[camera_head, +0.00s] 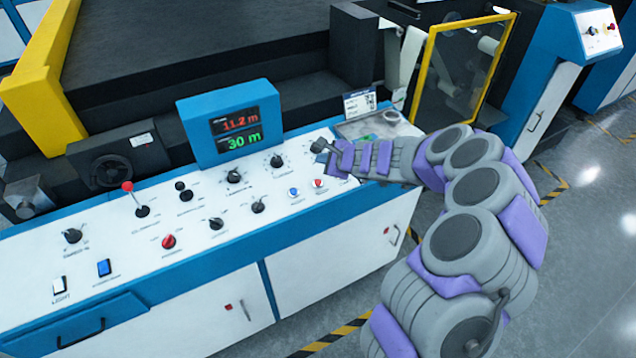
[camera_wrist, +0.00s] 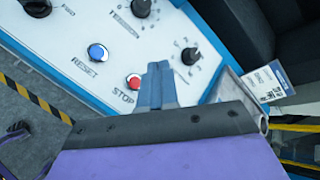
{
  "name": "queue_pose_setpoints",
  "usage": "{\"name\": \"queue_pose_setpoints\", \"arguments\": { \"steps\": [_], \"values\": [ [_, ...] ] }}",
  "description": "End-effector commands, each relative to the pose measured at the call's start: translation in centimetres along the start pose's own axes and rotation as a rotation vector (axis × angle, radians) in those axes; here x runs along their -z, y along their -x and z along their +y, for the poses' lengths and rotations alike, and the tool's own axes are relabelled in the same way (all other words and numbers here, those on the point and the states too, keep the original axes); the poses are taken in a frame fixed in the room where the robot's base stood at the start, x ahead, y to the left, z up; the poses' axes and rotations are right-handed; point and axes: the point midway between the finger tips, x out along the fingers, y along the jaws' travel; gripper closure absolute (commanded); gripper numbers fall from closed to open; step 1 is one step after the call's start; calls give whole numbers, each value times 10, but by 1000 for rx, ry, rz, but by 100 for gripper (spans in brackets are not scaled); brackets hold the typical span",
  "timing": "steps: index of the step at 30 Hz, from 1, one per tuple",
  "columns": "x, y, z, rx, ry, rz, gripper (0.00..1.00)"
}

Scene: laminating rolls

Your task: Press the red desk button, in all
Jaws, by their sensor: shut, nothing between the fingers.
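A small round red button (camera_head: 318,183) sits on the white sloped desk panel, beside a blue button (camera_head: 294,191). In the wrist view the red button (camera_wrist: 133,81) is labelled STOP, and the blue button (camera_wrist: 97,53) is labelled RESET. My gripper (camera_head: 320,146) reaches over the panel from the right, its tip behind the red button in the head view. In the wrist view my gripper (camera_wrist: 158,70) is shut and empty, its fingers just right of the red button. I cannot tell its height above the panel. The red button is unobstructed in both views.
Black knobs (camera_head: 277,160) stand near my gripper. A blue display box (camera_head: 230,120) rises behind the panel. A tray (camera_head: 380,126) and a label card (camera_head: 360,103) are at the right end.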

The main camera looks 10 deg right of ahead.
Motion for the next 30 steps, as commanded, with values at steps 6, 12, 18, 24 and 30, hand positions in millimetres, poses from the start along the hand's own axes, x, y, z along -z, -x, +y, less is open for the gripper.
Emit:
{"name": "queue_pose_setpoints", "arguments": {
  "steps": [6, 12, 18, 24, 30],
  "values": [
    [13, -17, 13, -1, 1, 0, 100],
    [26, -36, 27, -1, 2, -1, 100],
    [37, -52, 39, -1, 0, -2, 100],
    [41, -58, 43, -1, 1, -2, 100],
    [41, -57, 42, -1, 1, -1, 100]
  ]
}}
